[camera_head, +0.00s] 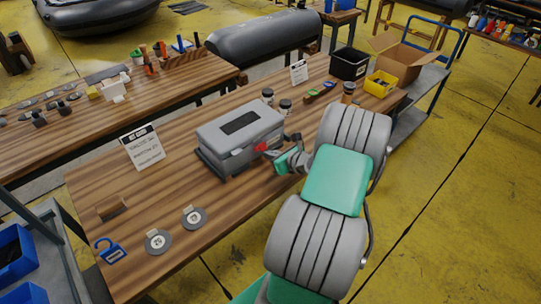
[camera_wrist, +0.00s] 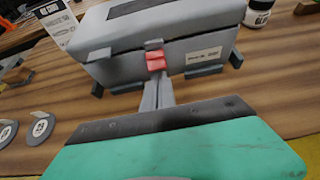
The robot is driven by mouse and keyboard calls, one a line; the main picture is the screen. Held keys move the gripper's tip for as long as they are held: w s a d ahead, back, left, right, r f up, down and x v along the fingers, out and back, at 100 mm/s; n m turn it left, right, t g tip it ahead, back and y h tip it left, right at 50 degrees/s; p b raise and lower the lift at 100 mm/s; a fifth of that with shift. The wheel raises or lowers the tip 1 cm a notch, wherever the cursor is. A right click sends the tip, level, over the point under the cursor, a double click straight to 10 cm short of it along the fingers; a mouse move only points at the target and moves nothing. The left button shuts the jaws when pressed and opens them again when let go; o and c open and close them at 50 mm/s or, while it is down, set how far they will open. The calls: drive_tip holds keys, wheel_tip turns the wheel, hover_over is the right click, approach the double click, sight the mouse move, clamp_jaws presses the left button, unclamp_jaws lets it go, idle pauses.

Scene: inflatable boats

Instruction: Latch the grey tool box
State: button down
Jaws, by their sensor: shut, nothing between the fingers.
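The grey tool box (camera_head: 238,138) stands on the wooden workbench with its lid down. Its red latch (camera_head: 261,147) is on the front face, and the wrist view shows the latch (camera_wrist: 155,60) at the middle of that face, across the lid seam. Whether the latch is fastened I cannot tell. My gripper (camera_head: 278,153) is in front of the box at latch height. In the wrist view my gripper (camera_wrist: 157,82) has its fingers together, empty, with the tips just below or against the latch; contact is unclear.
The workbench (camera_head: 120,215) holds two grey discs (camera_head: 158,241), a blue padlock (camera_head: 111,250), a sign card (camera_head: 142,147) and small jars (camera_head: 285,107) behind the box. A black bin (camera_head: 349,64) and a yellow bin (camera_head: 380,84) stand at the far end. The bench left of the box is mostly clear.

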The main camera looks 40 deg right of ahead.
drive_tip(key=shift+w+r+p, duration=0.15)
drive_tip(key=shift+r+p, duration=0.15)
drive_tip(key=shift+r, duration=0.15)
drive_tip(key=shift+w+r+p, duration=0.35)
drive_tip(key=shift+r+p, duration=0.25)
drive_tip(key=shift+r, duration=0.05)
drive_tip(key=shift+f, duration=0.1)
drive_tip(key=f+p+v, duration=0.1)
drive_tip(key=p+v, duration=0.3)
drive_tip(key=v, duration=0.4)
drive_tip(key=shift+s, duration=0.5)
